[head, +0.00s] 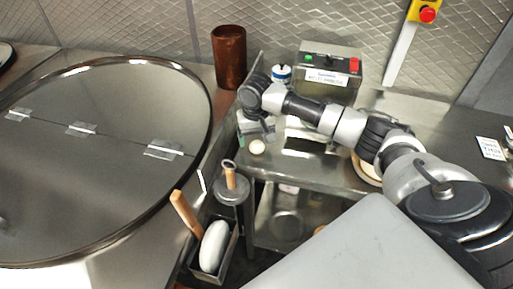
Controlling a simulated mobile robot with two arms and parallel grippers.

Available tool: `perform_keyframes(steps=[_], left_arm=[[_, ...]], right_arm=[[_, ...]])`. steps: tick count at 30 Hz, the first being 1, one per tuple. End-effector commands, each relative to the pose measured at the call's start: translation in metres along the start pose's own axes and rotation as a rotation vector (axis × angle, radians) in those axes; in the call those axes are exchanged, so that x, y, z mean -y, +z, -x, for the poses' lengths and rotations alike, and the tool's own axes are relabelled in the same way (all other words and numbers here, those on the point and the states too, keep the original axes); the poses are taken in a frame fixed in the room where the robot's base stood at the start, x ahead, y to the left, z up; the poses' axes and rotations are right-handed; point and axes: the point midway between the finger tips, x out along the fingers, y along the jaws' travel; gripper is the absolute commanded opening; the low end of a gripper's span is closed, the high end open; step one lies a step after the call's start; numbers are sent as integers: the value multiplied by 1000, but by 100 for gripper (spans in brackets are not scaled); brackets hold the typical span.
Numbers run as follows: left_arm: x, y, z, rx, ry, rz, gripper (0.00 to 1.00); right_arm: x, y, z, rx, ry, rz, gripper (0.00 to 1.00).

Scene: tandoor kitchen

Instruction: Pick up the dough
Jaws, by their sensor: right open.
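A small round cream-coloured piece, which looks like the dough (257,147), sits near the left edge of the steel counter (330,172). My right arm reaches in from the right across the counter. My right gripper (258,136) points down just above and behind the dough, with its jaws open. I cannot tell whether its fingers touch the dough. My left gripper is not in view.
The large round tandoor lid (90,185) fills the left. A narrow metal bin (228,262) holds a white pad (215,247) with a wooden handle. A copper cup (229,57), a control box (331,68) and a blue-white container (281,74) stand behind.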

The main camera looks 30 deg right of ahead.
Motion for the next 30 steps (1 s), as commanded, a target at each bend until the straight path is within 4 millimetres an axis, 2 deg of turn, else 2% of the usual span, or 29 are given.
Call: perform_keyframes(steps=[1, 4, 8, 14, 21, 22, 30], left_arm=[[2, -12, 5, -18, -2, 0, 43], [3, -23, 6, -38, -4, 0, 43], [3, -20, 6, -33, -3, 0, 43], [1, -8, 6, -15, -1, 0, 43], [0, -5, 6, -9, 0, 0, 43], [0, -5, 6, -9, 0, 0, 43], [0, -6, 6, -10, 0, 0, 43]], right_arm=[[-2, 1, -6, 4, 3, 0, 80], [-1, 1, -21, 2, 0, 0, 80], [-1, 1, -29, 0, 0, 1, 80], [-1, 1, -30, 0, 0, 2, 80], [-1, 1, -30, -1, 0, 1, 44], [-1, 1, -30, -1, 0, 1, 42], [-1, 1, -29, -1, 0, 1, 42]])
